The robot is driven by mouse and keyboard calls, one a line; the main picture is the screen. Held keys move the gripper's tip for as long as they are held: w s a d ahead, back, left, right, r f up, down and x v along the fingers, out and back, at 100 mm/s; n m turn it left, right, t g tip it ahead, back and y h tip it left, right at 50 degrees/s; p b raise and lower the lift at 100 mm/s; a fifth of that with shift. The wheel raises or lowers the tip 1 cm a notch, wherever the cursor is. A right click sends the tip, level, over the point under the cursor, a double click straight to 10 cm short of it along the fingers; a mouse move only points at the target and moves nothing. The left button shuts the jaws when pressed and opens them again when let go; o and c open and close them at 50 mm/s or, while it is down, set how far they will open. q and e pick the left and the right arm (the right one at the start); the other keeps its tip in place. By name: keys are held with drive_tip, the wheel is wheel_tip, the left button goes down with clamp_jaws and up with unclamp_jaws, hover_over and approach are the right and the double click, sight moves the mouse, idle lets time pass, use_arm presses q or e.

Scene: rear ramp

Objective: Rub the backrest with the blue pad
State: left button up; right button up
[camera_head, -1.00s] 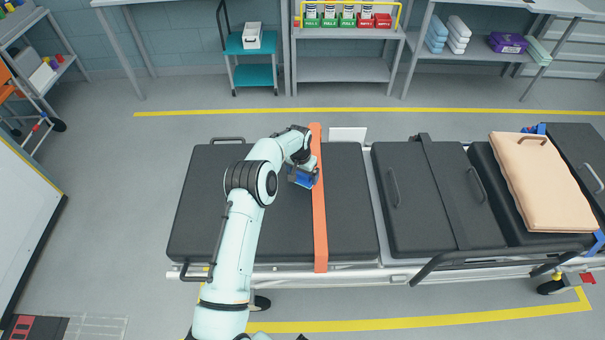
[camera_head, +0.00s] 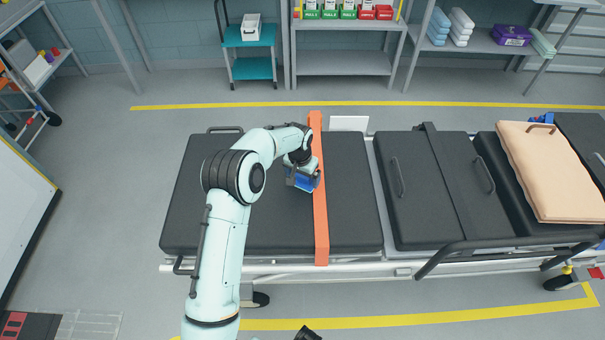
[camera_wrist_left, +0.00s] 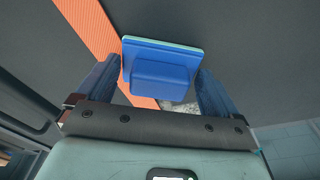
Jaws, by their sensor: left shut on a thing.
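The blue pad (camera_head: 303,183) is in my left gripper (camera_head: 301,174), which is shut on it. In the left wrist view the pad (camera_wrist_left: 160,64) has a block-shaped grip between the two fingers (camera_wrist_left: 160,85) and a wider plate with a pale edge. The pad is over the dark backrest (camera_head: 270,225) of the stretcher, beside the orange strap (camera_head: 320,220). I cannot tell whether the pad touches the surface. My arm hides part of the backrest. My right gripper is not clearly in view; only a small dark part shows at the bottom edge.
More dark stretcher cushions (camera_head: 420,210) lie to the right, with a tan pillow (camera_head: 555,175) at the far right. A side rail (camera_head: 480,245) runs along the near edge. Shelves (camera_head: 345,62) and a teal cart (camera_head: 250,68) stand at the back.

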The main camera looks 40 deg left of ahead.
use_arm(q)
drive_tip(key=shift+s+a+f, duration=0.1)
drive_tip(key=shift+s+a, duration=0.4)
drive_tip(key=shift+s, duration=0.05)
drive_tip(key=shift+w+a+p, duration=0.75)
drive_tip(key=shift+w+a, duration=0.05)
drive_tip(key=shift+w, duration=0.15)
drive_tip(key=shift+w+a+f+p, duration=0.2)
drive_tip(key=shift+w+a+p, duration=0.1)
drive_tip(key=shift+w+a, duration=0.05)
drive_tip(key=shift+w+a+r+p, duration=0.15)
drive_tip(key=shift+w+a+p, duration=0.4)
drive_tip(key=shift+p, duration=0.35)
drive_tip(key=shift+w+a+p, duration=0.5)
drive_tip(key=shift+w+p, duration=0.15)
drive_tip(key=shift+p, duration=0.35)
drive_tip(key=shift+w+a, duration=0.1)
drive_tip(key=shift+w, duration=0.05)
use_arm(e)
wheel_tip(320, 180, up, 7)
drive_tip(key=w, duration=0.2)
drive_tip(key=shift+w+f, duration=0.15)
drive_tip(key=shift+w, duration=0.25)
